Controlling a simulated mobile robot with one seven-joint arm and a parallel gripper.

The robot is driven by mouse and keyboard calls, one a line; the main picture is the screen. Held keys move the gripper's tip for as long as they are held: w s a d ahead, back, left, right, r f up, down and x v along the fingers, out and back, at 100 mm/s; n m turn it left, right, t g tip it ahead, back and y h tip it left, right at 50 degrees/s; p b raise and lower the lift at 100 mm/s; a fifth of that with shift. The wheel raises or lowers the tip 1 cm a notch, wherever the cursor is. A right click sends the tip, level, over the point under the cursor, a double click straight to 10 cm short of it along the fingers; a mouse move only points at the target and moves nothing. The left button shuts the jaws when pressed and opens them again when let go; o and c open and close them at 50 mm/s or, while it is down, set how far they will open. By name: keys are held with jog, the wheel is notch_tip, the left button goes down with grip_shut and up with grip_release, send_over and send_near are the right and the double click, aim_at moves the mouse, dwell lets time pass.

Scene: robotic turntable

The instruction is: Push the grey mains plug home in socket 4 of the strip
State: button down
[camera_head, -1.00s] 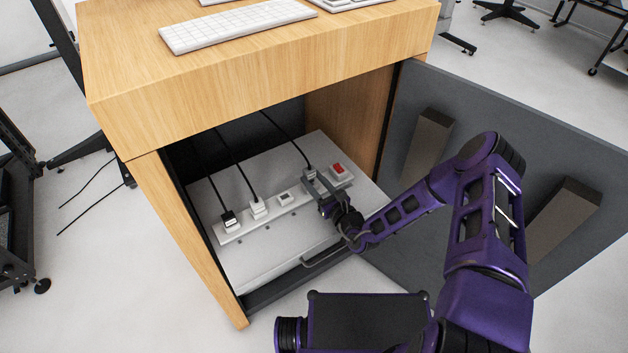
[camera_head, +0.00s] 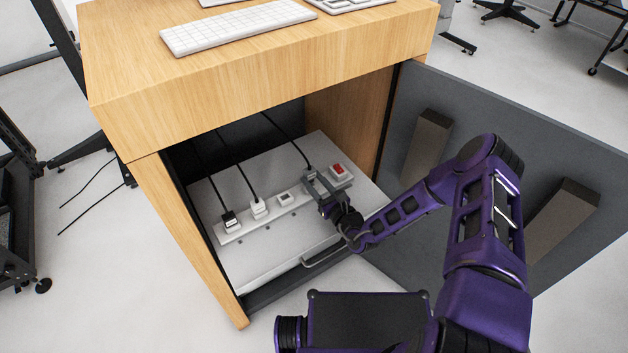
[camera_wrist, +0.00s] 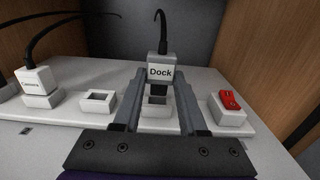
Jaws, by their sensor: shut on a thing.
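The grey plug labelled "Dock" (camera_wrist: 160,72) is upright between my gripper's fingertips (camera_wrist: 159,76) in the wrist view, its black cable rising from the top. My gripper is shut on it. Below the label is a dark part, and in front of and below that is the pale block of socket 4 (camera_wrist: 157,112). I cannot tell whether the plug's lower end has entered the socket. In the head view, my gripper (camera_head: 313,178) is over the strip (camera_head: 270,213), just left of the red switch, and hides most of the plug.
The red switch (camera_wrist: 230,100) is close on the right. The cabinet wall (camera_head: 345,115) and open door (camera_head: 480,130) flank my arm.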

jog(key=shift+f+b, duration=0.95)
jog(key=shift+f, duration=0.5)
jog(key=shift+c, duration=1.9)
grip_release()
jog(key=v, duration=0.5)
jog(key=p+v, duration=0.1)
jog(key=v, duration=0.9)
jog(key=shift+s+f+p, duration=0.1)
jog(key=shift+f+p, duration=0.2)
jog(key=shift+p, duration=0.05)
jog(key=shift+s+d+r, duration=0.25)
jog(key=shift+s+d, duration=0.2)
jog(key=shift+s, duration=0.1)
jog(key=shift+s+d+r, duration=0.25)
jog(key=shift+s+d, duration=0.2)
jog(key=shift+s, duration=0.1)
jog(key=shift+f, duration=0.15)
jog(key=shift+w+a, duration=0.15)
jog(key=shift+w, duration=0.05)
